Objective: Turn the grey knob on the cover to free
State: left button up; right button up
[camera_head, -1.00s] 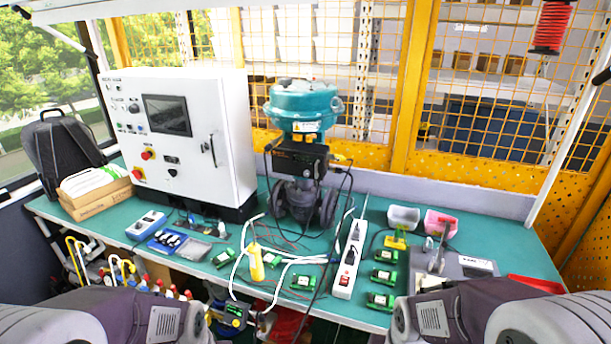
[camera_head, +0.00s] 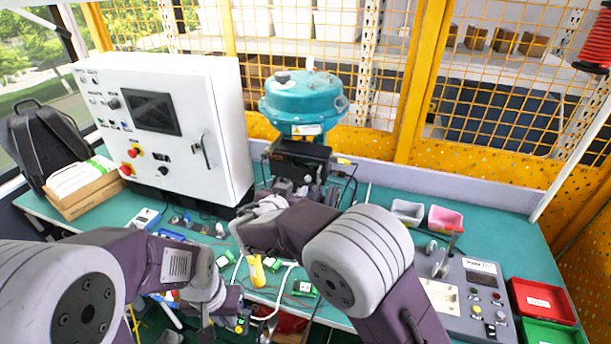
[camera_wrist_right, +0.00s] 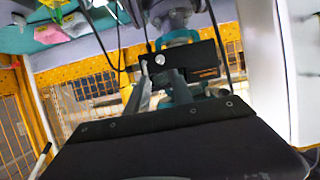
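The black positioner cover (camera_head: 298,158) sits below the teal actuator (camera_head: 303,98) at the back middle of the bench. In the right wrist view the cover (camera_wrist_right: 200,62) shows close up, with a small grey knob (camera_wrist_right: 160,60) on its face. My right gripper (camera_wrist_right: 157,76) reaches towards this face; its two fingers are apart, with the tips around or just short of the knob. I cannot tell whether they touch it. In the head view my right arm hides the front of the valve. My left gripper (camera_head: 206,330) hangs low at the front left, mostly hidden by its wrist.
A white control cabinet (camera_head: 170,130) stands left of the valve. A grey panel box (camera_head: 465,295), red bin (camera_head: 542,302) and green bin (camera_head: 550,334) are at the right.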

aim_at(307, 179)
jog(key=p+x, duration=0.4)
jog(key=x, duration=0.4)
jog(key=shift+w+f, duration=0.1)
jog(key=shift+w, duration=0.3)
jog(key=shift+w+d+f, duration=0.2)
jog(key=shift+w+f, duration=0.05)
jog(key=shift+w, duration=0.05)
jog(key=shift+w+f, duration=0.15)
grip_shut()
